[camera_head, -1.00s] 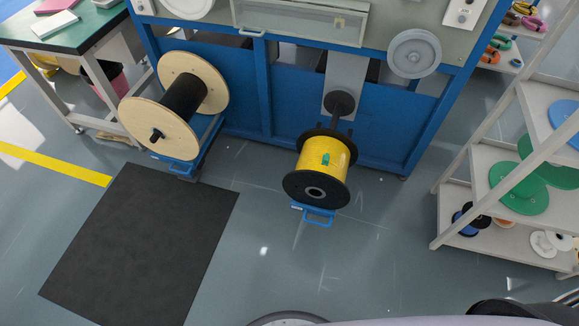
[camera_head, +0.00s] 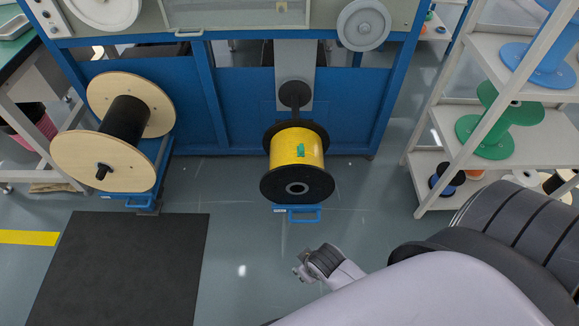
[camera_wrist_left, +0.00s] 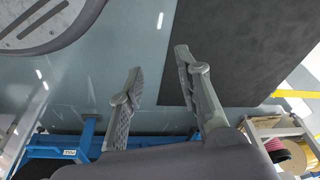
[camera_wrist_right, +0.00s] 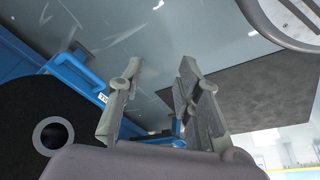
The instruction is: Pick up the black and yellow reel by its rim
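The black and yellow reel (camera_head: 297,147) sits on a blue stand with a handle, in the middle of the head view. Its near black flange (camera_head: 285,187) faces me, with a grey hub ring. My right gripper (camera_head: 308,267) is below and in front of the reel, apart from it. In the right wrist view the black flange (camera_wrist_right: 25,125) is at the left, beside the open, empty fingers of my right gripper (camera_wrist_right: 158,65). My left gripper (camera_wrist_left: 158,65) is open and empty in the left wrist view, over the floor; the head view does not show it.
A wooden-flanged reel (camera_head: 100,155) stands on a blue stand at the left. A black mat (camera_head: 120,270) lies before it. The blue machine (camera_head: 220,100) is behind both reels. A shelf (camera_head: 433,200) with several spools is at the right.

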